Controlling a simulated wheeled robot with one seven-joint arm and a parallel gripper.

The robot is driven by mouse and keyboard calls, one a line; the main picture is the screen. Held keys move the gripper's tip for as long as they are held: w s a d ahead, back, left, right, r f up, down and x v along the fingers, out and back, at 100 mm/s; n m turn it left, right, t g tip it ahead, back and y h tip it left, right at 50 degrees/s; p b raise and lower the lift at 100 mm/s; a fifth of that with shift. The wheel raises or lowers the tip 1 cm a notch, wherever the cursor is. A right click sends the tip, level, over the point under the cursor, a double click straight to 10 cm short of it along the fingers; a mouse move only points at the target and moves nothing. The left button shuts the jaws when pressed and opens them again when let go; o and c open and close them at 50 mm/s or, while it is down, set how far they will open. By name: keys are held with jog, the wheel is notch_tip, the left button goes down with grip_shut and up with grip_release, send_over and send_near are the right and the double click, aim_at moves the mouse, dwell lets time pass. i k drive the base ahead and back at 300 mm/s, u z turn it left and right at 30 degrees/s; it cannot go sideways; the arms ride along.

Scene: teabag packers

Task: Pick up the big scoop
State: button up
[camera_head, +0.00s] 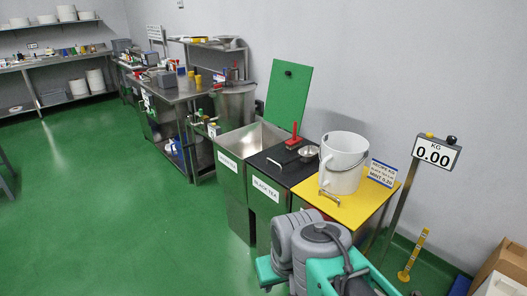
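A silver, round bowl-shaped piece (308,153), which looks like a metal scoop, rests on the black lid (276,170) of the bin labelled BLACK TEA. A red upright piece (294,138) stands just behind and left of it. Which of these is the big scoop I cannot tell for sure. My arm shows as grey and teal links at the bottom centre, in front of the bins. My gripper's fingers are not visible in this view.
A white bucket (343,162) stands on the yellow top (352,210), right of the black lid. An open metal bin (252,139) is to the left, with a raised green lid (288,92). A scale display (435,154) reads 0.00. Green floor at left is clear.

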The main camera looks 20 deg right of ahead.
aim_at(307, 154)
jog(key=u, duration=0.7)
jog(key=i, duration=2.55)
jog(key=z, duration=1.4)
jog(key=i, duration=0.95)
jog(key=z, duration=0.9)
